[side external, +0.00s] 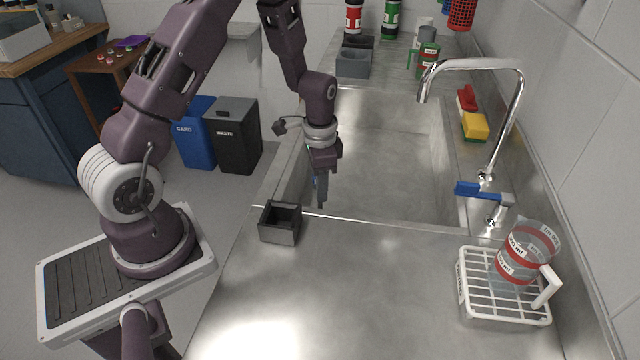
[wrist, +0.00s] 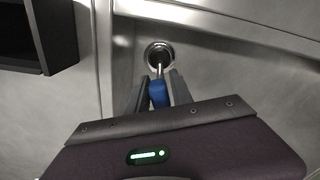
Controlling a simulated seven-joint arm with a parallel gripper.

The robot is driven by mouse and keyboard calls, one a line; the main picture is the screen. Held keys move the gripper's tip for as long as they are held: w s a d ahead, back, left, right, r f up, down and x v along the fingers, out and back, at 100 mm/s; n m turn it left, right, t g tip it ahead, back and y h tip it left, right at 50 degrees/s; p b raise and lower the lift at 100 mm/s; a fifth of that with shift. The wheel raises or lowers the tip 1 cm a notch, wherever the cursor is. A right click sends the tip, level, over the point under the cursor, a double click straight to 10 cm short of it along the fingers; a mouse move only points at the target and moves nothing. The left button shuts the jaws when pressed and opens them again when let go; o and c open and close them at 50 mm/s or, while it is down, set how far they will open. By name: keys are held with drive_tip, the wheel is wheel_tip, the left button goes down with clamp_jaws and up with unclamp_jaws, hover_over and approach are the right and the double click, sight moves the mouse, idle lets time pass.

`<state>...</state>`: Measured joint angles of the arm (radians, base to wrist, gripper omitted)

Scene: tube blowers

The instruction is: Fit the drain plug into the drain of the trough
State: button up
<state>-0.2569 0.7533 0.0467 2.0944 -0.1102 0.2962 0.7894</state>
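The trough (side external: 385,165) is a steel basin sunk into the bench. My gripper (side external: 320,202) points down inside its near left corner. In the wrist view my gripper (wrist: 158,88) is shut on the blue handle of the drain plug (wrist: 158,94). A thin metal stem runs from the handle toward the drain (wrist: 148,48), a round chrome ring in the trough floor. The stem's far end lines up with the ring's middle. I cannot tell whether the plug is in the drain or above it. The drain is hidden in the side view.
A dark open box (side external: 281,222) stands on the bench by the trough's near left corner; it also shows in the wrist view (wrist: 58,35). The tap (side external: 472,65) arches over the trough's right side. A white rack (side external: 475,305) holds a measuring jug (side external: 528,250).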

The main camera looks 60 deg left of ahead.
drive_tip(key=shift+o, duration=0.7)
drive_tip(key=shift+w+r, duration=0.1)
drive_tip(key=shift+r, duration=0.25)
wheel_tip(320, 180, up, 11)
drive_tip(key=shift+r, duration=0.2)
drive_tip(key=s+d+r+n+t, duration=0.2)
drive_tip(key=s+d+r, duration=0.2)
drive_tip(key=s+r, duration=0.3)
drive_tip(key=s+d+r+n+t, duration=0.1)
drive_tip(key=s+d+r+t, duration=0.1)
drive_tip(key=s+d+r, duration=0.5)
drive_tip(key=s+r+n+t, duration=0.1)
drive_tip(key=s, duration=0.5)
drive_tip(key=shift+s+a+n+t, duration=0.25)
drive_tip(key=shift+a+n+t, duration=0.05)
drive_tip(key=shift+a, duration=0.05)
drive_tip(key=shift+r, duration=0.1)
